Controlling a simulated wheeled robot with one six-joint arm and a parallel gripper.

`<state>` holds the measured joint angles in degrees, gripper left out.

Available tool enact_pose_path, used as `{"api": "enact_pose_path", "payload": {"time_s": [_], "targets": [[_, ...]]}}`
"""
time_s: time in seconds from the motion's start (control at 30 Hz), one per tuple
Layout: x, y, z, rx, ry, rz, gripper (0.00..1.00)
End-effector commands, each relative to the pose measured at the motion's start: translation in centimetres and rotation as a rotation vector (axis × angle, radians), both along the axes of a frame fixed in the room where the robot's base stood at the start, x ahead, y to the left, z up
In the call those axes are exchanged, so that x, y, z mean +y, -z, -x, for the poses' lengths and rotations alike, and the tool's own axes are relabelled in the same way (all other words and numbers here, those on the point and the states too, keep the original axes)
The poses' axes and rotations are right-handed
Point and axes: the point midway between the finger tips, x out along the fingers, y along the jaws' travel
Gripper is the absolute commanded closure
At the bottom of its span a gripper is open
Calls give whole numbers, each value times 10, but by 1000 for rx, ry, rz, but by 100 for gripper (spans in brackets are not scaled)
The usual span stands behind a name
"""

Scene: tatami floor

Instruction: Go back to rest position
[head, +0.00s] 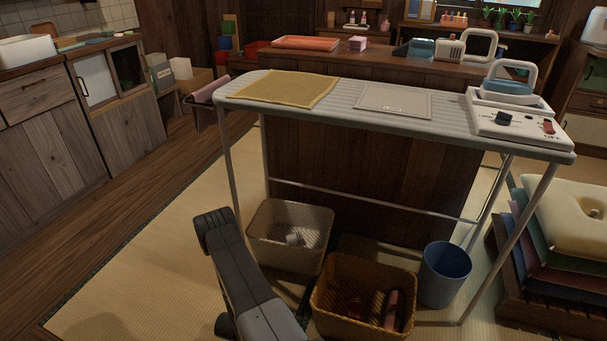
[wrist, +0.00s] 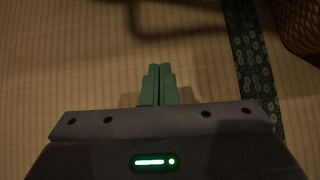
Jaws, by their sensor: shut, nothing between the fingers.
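My gripper (wrist: 160,72) shows in the wrist view with its two green fingers together and nothing between them. It is over the bare tatami floor (wrist: 80,70), left of a dark patterned mat border (wrist: 252,70). In the head view my arm rises at the bottom, left of the baskets; the gripper's fingers cannot be made out there.
An ironing table (head: 345,92) bears a yellow cloth (head: 285,88), a grey pad (head: 393,101) and an iron (head: 510,85). Beneath it stand a pale basket (head: 290,255), a brown basket (head: 340,325) and a blue bin (head: 445,280). Cushions (head: 565,215) are stacked right. Floor left is clear.

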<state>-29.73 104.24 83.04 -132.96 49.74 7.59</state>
Motion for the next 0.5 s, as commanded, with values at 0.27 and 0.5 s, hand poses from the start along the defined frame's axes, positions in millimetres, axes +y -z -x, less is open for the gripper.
{"api": "enact_pose_path", "payload": {"time_s": [0.27, 0.5], "targets": [[15, -2, 36, 2, -4, 2, 100], [25, -24, 57, 1, -4, 0, 100]]}}
